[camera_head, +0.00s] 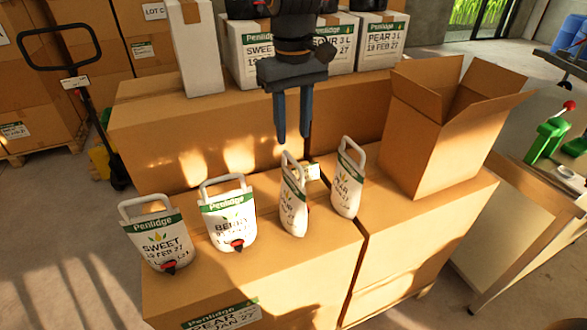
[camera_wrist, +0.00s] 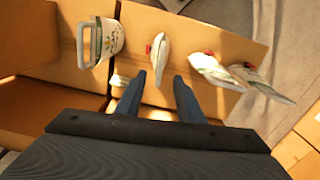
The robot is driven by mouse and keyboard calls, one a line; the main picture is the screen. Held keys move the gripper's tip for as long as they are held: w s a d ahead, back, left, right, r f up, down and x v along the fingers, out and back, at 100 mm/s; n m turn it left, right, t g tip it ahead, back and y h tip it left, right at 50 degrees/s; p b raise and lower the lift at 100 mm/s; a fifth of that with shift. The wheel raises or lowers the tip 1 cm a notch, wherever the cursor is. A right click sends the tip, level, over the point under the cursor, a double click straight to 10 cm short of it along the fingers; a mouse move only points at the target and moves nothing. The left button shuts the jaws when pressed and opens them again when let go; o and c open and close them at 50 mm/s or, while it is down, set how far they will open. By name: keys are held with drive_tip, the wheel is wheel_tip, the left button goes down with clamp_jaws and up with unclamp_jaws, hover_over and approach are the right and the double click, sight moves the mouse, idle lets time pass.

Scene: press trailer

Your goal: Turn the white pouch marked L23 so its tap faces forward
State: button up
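Four white pouches with green bands and handles stand in a row on cardboard boxes. I cannot read L23 on any of them. The third pouch from the left (camera_head: 293,197) is turned nearly edge-on, its red tap at its right side; it also shows in the wrist view (camera_wrist: 158,60). The rightmost pouch (camera_head: 347,180) is also turned, its tap unclear. The SWEET pouch (camera_head: 156,238) and the berry pouch (camera_head: 229,216) show their fronts and red-and-black taps. My gripper (camera_head: 293,138) is open and empty, pointing down above and behind the third pouch; its fingers show in the wrist view (camera_wrist: 170,88).
An open cardboard box (camera_head: 412,140) stands at the right, close to the rightmost pouch. A higher row of boxes (camera_head: 190,140) runs behind the pouches, with white cartons (camera_head: 378,42) on top. A table with green tools (camera_head: 545,140) is at the far right.

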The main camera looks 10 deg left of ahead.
sight(293, 159)
wheel_tip(293, 159, down, 10)
drive_tip(key=b, duration=0.5)
drive_tip(key=shift+r, duration=0.15)
clamp_jaws()
